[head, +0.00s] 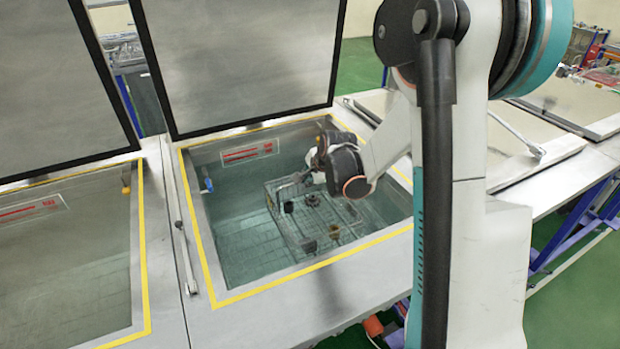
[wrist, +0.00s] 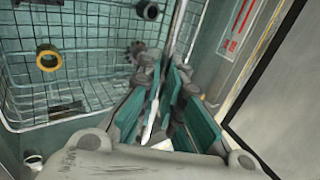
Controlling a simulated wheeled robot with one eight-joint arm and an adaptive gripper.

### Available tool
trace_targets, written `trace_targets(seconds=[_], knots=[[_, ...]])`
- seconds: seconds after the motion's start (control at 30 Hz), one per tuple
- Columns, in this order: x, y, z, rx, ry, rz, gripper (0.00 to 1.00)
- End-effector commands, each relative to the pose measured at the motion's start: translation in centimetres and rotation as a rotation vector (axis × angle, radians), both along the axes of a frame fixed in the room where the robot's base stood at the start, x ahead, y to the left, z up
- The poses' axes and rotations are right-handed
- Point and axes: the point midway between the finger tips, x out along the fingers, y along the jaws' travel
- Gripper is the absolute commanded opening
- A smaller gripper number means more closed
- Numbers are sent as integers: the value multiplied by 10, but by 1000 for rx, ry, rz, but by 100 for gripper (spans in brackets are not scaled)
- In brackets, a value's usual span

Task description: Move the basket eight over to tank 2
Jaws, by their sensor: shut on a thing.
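The wire basket (head: 284,222) is in the open middle tank (head: 228,262), with several dark and yellowish parts inside. My gripper (head: 308,177) reaches down into this tank at the basket's far side. In the wrist view, my gripper (wrist: 160,88) is shut, its teal-padded fingers around a thin metal bar of the basket (wrist: 93,113). The fingers partly hide the hold. I cannot tell whether the basket rests on the tank floor or hangs. No tank number or basket number is readable.
Another open tank (head: 65,262) lies to the left. Raised lids stand behind the left tank (head: 50,90) and the middle tank (head: 240,60). Closed lids (head: 525,150) cover the tanks on the right. A yellow-edged rim surrounds the middle tank.

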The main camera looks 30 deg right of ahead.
Motion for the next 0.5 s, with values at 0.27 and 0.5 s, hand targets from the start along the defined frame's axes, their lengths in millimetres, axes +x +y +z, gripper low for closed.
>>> trace_targets(seconds=[0.27,0.5], knots=[[1,0,-18,0,-2,0,0],[0,0,-32,0,-2,0,0]])
